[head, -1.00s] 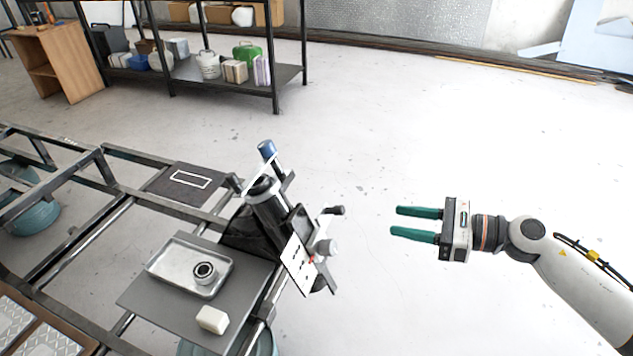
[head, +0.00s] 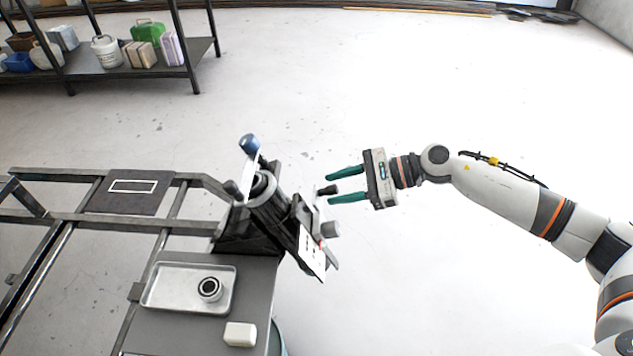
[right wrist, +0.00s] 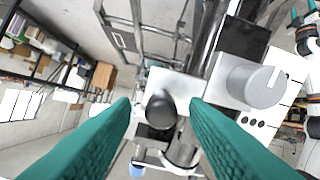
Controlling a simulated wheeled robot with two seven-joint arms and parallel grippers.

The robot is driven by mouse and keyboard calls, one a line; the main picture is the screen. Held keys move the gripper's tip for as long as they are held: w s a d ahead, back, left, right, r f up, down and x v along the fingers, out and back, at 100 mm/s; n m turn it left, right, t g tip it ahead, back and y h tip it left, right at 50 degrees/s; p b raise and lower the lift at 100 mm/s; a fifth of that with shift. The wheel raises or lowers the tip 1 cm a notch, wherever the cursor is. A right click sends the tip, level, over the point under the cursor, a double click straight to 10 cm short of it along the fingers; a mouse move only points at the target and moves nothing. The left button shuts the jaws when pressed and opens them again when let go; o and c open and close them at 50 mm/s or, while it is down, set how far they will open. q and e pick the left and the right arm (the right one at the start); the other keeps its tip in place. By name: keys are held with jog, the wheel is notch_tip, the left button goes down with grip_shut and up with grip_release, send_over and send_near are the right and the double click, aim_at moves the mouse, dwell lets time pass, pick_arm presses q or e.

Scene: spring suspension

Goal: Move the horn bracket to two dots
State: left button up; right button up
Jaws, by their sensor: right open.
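The tilted suspension assembly (head: 268,200) stands at the table's right edge, with a dark cylinder and a blue cap. A black knob (head: 326,190), seemingly on the horn bracket, sticks out to its right. Below it are a silver knob (head: 330,230) and a white plate (head: 312,257) with black dots; a small red mark shows by the plate. My right gripper (head: 329,188) is open, its teal fingers on either side of the black knob. In the right wrist view the black knob (right wrist: 160,109) sits between the fingers, with clear gaps. Which dots the bracket is at I cannot tell.
A metal tray (head: 165,303) holding a dark ring (head: 210,289) and a white block (head: 240,334) lie on the grey table. A dark pad with a white rectangle (head: 132,186) lies on the frame. The floor to the right is clear. A partial teal gripper shows at the right wrist view's upper right.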

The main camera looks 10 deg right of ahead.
jog(key=shift+w+a+f, duration=0.15)
jog(key=shift+a+f, duration=0.15)
jog(key=shift+a, duration=0.3)
pick_arm(q)
jog(key=shift+w+a, duration=0.25)
jog(key=shift+a, duration=0.15)
pick_arm(e)
jog(key=shift+d, duration=0.1)
jog(key=shift+c, duration=1.1)
grip_shut()
jog(key=shift+r+b, duration=0.15)
jog(key=shift+b, duration=0.3)
jog(key=shift+r, duration=0.2)
pick_arm(q)
jog(key=shift+d+f, duration=0.1)
jog(key=shift+f, duration=0.25)
pick_arm(e)
jog(key=shift+r, duration=0.1)
jog(key=shift+o, duration=1.1)
grip_release()
